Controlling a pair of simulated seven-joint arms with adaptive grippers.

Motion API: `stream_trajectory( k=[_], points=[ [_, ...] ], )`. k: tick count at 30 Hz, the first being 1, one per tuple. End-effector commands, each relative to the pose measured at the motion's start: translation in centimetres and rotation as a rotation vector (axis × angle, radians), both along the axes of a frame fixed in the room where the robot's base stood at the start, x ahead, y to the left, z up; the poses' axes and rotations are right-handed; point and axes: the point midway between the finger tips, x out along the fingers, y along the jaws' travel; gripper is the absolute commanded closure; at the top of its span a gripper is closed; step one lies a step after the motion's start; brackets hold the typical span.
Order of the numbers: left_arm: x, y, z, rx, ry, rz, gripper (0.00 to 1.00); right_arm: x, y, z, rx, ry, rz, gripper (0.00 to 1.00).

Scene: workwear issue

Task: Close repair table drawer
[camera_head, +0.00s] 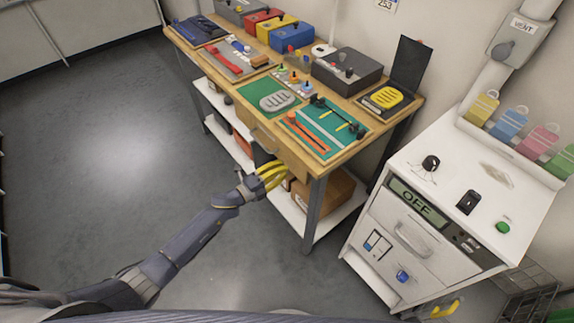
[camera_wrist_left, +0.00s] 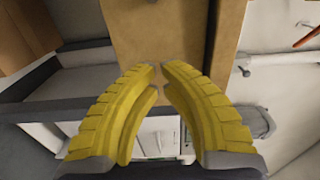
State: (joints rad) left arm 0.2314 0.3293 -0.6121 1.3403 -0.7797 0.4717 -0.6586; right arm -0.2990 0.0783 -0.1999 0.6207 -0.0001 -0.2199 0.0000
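The wooden repair table (camera_head: 340,157) stands right of my left arm, with mats and tools on top. Its drawer front (camera_head: 262,139), with a handle, is below the front edge of the tabletop. How far the drawer stands out is hard to tell. My left gripper (camera_head: 281,172), with yellow fingers, is low at the table's front, close to the wood. In the left wrist view its fingertips (camera_wrist_left: 158,67) are nearly together with nothing between them, before a brown wooden panel (camera_wrist_left: 158,35). Yellow fingers of my right gripper (camera_head: 447,308) show at the bottom right; the rest is hidden.
A cardboard box (camera_head: 322,194) sits on the table's lower shelf. A white cabinet (camera_head: 420,220) with an OFF display stands right of the table, and a wire basket (camera_head: 528,292) is beside it. The grey floor (camera_head: 120,140) at left is clear.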

Motion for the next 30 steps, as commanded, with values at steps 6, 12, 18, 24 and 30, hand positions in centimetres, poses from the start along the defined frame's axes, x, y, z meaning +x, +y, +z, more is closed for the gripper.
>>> stream_trajectory(
  k=[6,12,18,24,30],
  points=[
    [-3.0,3.1,-0.1,0.000,0.001,-0.003,1.00,0.0,0.0,0.0,0.000,0.000,0.000,0.09],
    [-5.2,5.6,-0.1,0.001,0.002,-0.003,1.00,-0.1,-0.1,0.0,0.000,0.001,0.000,0.09],
    [-6.6,7.2,0.0,-0.001,0.001,-0.003,1.00,-0.2,-0.2,0.0,-0.002,0.002,0.001,0.09],
    [-7.2,7.8,0.0,-0.001,0.001,-0.003,1.00,-0.2,-0.3,0.0,-0.003,0.002,0.001,0.09],
    [-6.4,9.1,-1.2,-0.042,0.097,0.055,1.00,-0.2,-0.3,0.0,-0.003,0.002,0.001,0.09]
  ],
)
